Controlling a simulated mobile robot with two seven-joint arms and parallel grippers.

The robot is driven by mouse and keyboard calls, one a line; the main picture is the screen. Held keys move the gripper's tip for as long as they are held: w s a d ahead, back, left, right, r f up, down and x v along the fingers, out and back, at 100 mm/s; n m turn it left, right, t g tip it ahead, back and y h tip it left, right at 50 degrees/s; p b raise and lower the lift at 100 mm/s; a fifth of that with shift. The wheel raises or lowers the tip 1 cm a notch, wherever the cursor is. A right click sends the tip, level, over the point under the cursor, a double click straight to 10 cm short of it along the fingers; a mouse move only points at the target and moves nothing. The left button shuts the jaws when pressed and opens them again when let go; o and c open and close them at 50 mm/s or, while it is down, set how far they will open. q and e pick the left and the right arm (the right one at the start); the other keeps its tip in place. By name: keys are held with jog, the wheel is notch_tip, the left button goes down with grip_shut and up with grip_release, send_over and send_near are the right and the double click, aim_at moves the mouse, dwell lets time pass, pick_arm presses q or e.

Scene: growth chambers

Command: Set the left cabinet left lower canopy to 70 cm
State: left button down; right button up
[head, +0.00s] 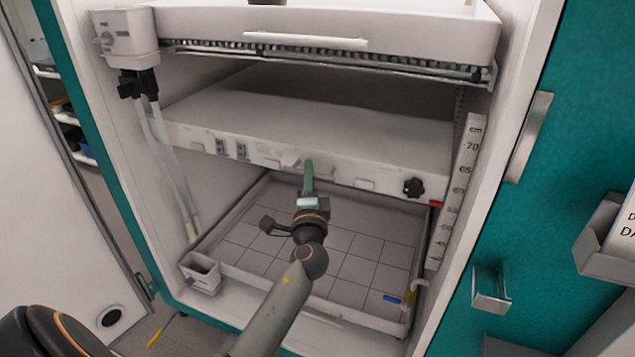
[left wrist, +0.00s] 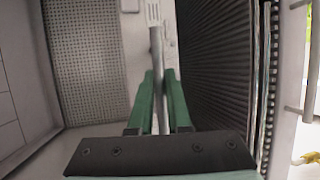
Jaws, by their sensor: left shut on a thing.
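The lower canopy (head: 310,125) is a wide white panel across the middle of the open cabinet, with a black knob (head: 413,187) at the right of its front face. My left gripper (head: 309,178) reaches up to the middle of that front face. In the left wrist view its green fingers (left wrist: 160,95) are shut on a grey handle bar (left wrist: 156,45). A height scale (head: 462,170) runs up the right side, with 70 near its top. A red mark (head: 436,204) at the canopy's right end lies well below 70, about level with the middle numbers. My right gripper is out of view.
A gridded white tray (head: 350,243) lies below the canopy. An upper white unit (head: 330,25) hangs above it. Hoses (head: 170,160) run down the left side. A small white box (head: 200,272) sits at the tray's front left corner. An open door (head: 45,190) stands at the left.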

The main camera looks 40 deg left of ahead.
pick_arm(q)
notch_tip(320, 180, up, 8)
jog(key=p, duration=0.6)
notch_tip(320, 180, up, 7)
jog(key=p, duration=0.6)
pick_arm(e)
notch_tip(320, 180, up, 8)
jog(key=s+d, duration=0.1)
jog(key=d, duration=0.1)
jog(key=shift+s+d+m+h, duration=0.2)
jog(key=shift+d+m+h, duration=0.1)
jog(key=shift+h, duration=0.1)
pick_arm(q)
jog(key=shift+r, duration=0.2)
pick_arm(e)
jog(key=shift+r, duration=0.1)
pick_arm(q)
jog(key=c, duration=1.2)
grip_release()
jog(key=o, duration=0.3)
jog(key=shift+f, duration=0.1)
jog(key=shift+o, duration=0.2)
jog(key=shift+f, duration=0.15)
jog(key=shift+s, duration=0.1)
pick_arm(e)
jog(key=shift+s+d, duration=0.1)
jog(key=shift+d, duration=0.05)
